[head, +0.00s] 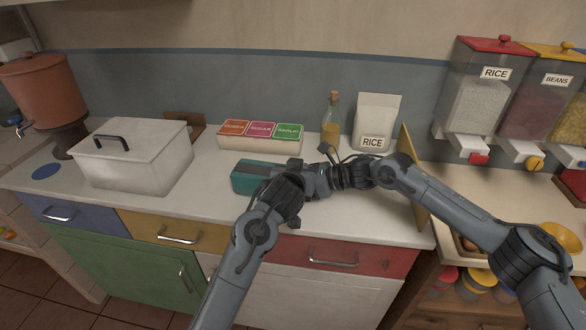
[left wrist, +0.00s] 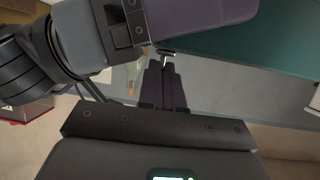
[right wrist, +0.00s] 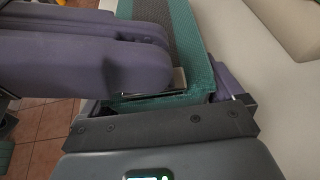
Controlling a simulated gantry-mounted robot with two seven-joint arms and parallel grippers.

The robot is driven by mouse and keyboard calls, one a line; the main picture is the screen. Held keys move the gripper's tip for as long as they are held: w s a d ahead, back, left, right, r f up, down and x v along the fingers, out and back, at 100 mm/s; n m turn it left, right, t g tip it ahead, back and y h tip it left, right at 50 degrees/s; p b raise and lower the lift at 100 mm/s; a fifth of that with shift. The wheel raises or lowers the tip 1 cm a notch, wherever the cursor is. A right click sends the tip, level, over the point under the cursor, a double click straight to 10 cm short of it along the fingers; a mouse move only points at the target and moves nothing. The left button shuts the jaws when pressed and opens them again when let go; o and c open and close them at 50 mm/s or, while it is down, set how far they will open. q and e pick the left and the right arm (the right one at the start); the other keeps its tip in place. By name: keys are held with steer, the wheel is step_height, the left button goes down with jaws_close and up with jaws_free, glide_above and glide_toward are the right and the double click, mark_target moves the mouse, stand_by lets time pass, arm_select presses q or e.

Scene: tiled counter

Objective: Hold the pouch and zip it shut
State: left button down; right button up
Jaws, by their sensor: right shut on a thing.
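The teal pouch (head: 246,176) with a grey strip along its top lies on the counter. It also shows in the left wrist view (left wrist: 255,45) and the right wrist view (right wrist: 200,45). My right gripper (right wrist: 170,100) is shut on the pouch's near end, one finger on each side. My left gripper (left wrist: 165,70) is just over that same end, its two fingers close together. A small metal tab (left wrist: 168,54), likely the zip pull, is at its fingertips; whether they pinch it is unclear. In the head view my wrists hide the pouch's right end.
A white lidded box (head: 130,160) stands at left. An upright wooden board (head: 410,180) bounds the counter at right. Counter is clear between box and pouch.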

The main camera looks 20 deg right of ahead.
arm_select(q)
steer(key=shift+s+d, duration=0.1)
steer(key=shift+d, duration=0.05)
steer(key=c, duration=1.3)
jaws_free()
steer(key=w+a, duration=0.3)
steer(key=a, duration=0.1)
steer(key=w+a, duration=0.4)
steer(key=a, duration=0.1)
steer(key=w+a, duration=0.3)
steer(key=a, duration=0.2)
steer(key=shift+w, duration=0.2)
steer(key=shift+a, duration=0.25)
steer(key=v, duration=1.2)
steer(key=shift+s+a+f+n+y, duration=0.5)
steer(key=shift+s+a+f, duration=0.8)
steer(key=shift+f, duration=1.45)
steer(key=shift+s+a+f+n+y, duration=0.45)
steer(key=shift+s+a+f, duration=0.8)
steer(key=shift+f, duration=1.55)
steer(key=shift+s+a+f+n+y, duration=0.45)
steer(key=shift+s+a+f, duration=0.85)
steer(key=shift+f, duration=1.45)
